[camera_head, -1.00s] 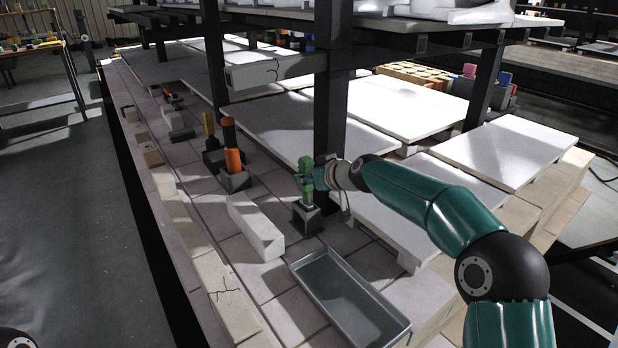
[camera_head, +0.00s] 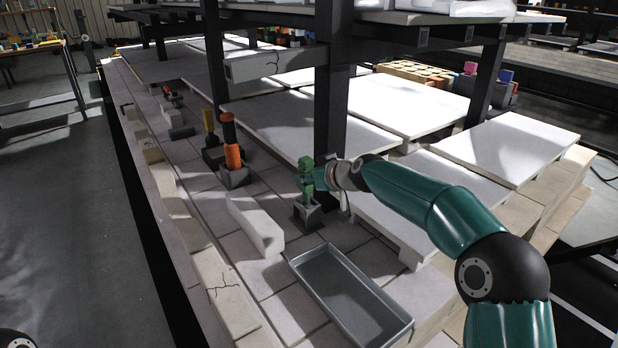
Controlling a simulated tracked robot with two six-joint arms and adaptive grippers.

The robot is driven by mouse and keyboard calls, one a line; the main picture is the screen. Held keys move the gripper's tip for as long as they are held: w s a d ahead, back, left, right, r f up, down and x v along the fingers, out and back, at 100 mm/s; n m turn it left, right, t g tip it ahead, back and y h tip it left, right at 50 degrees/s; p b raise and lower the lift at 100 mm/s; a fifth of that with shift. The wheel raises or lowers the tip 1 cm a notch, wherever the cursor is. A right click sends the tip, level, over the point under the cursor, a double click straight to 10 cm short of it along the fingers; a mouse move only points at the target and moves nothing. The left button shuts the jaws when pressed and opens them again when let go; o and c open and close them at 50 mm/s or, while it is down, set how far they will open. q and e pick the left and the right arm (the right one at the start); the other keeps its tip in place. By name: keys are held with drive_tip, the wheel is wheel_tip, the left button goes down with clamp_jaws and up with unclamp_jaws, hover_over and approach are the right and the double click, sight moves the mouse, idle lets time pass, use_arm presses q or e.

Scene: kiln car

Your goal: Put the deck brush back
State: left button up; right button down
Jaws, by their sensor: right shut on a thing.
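My right gripper (camera_head: 318,178) is shut on an upright green handle (camera_head: 306,170), which I take to be the deck brush. The handle's lower end is at a dark square holder (camera_head: 307,214) on the kiln car deck. Whether it is fully seated there I cannot tell. The gripper's fingers are small and partly merge with the green handle. My left gripper is not in view.
An orange-handled tool (camera_head: 232,150) and a yellow-handled tool (camera_head: 209,125) stand in holders farther left. A grey tray (camera_head: 398,332) and a pale block (camera_head: 256,226) lie nearby. A dark post (camera_head: 331,110) rises close behind the gripper.

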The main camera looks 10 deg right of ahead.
drive_tip(key=shift+f+b, duration=0.3)
drive_tip(key=shift+f, duration=0.05)
idle(0.4)
drive_tip(key=c, duration=0.8)
unclamp_jaws()
drive_tip(key=shift+o, duration=0.2)
drive_tip(key=b+v, duration=0.3)
drive_tip(key=v, duration=0.5)
idle(0.8)
idle(0.3)
